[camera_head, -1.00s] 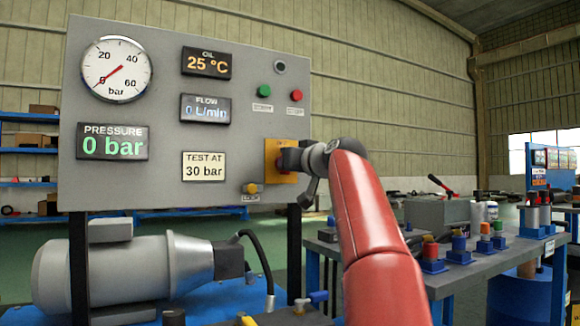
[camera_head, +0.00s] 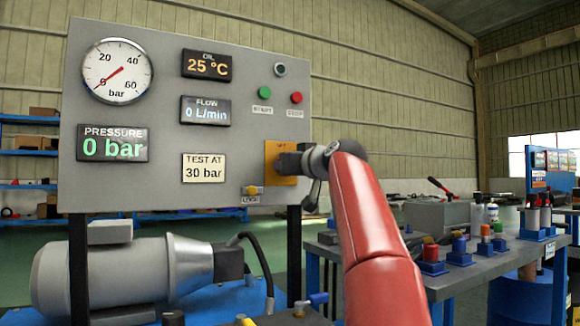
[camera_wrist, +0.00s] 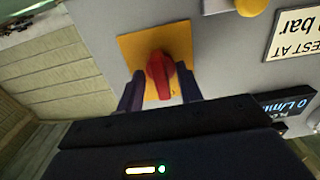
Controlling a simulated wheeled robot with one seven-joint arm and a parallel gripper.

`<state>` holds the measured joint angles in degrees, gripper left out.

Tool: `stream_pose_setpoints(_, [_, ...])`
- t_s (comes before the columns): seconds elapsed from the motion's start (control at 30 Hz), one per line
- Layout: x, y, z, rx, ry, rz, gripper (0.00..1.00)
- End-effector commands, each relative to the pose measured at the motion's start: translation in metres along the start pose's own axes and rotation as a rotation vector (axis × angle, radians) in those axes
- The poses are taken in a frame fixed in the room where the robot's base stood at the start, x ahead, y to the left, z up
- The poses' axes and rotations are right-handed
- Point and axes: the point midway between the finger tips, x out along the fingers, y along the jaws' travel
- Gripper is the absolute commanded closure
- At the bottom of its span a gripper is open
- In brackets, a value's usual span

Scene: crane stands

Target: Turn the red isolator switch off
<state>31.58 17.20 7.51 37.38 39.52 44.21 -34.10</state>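The red isolator switch (camera_wrist: 160,74) is a red knob on a yellow plate (camera_wrist: 128,48) on the grey panel. In the wrist view my gripper (camera_wrist: 160,86) has its two dark fingers on either side of the knob, with a narrow gap showing on each side. It is open and not visibly pinching the knob. In the head view my gripper (camera_head: 287,162) is in front of the yellow plate (camera_head: 270,172) and hides the knob. Which marking the knob points to is not readable.
The panel (camera_head: 235,60) carries a pressure gauge (camera_head: 118,70), displays reading 0 bar and 0 L/min, a green button (camera_head: 264,92), a red button (camera_head: 296,97) and a yellow knob (camera_head: 251,190). A motor (camera_head: 115,275) stands below. A bench with fittings is at the right.

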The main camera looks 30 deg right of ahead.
Motion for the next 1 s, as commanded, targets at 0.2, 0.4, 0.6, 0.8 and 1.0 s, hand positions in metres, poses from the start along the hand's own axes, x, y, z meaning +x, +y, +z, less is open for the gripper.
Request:
stream_pose_setpoints(0.2, [0.0,0.0,-0.001,0.001,0.002,0.0,0.64])
stream_pose_setpoints(0.4, [-0.015,0.001,0.001,0.0,0.005,0.003,0.64])
stream_pose_setpoints(0.6, [-0.05,0.001,0.002,0.0,0.004,0.004,0.64])
stream_pose_setpoints(0.8, [-0.074,0.0,0.0,0.0,0.001,0.002,0.64])
stream_pose_setpoints(1.0, [-0.079,0.0,0.0,0.001,0.0,0.0,0.64])
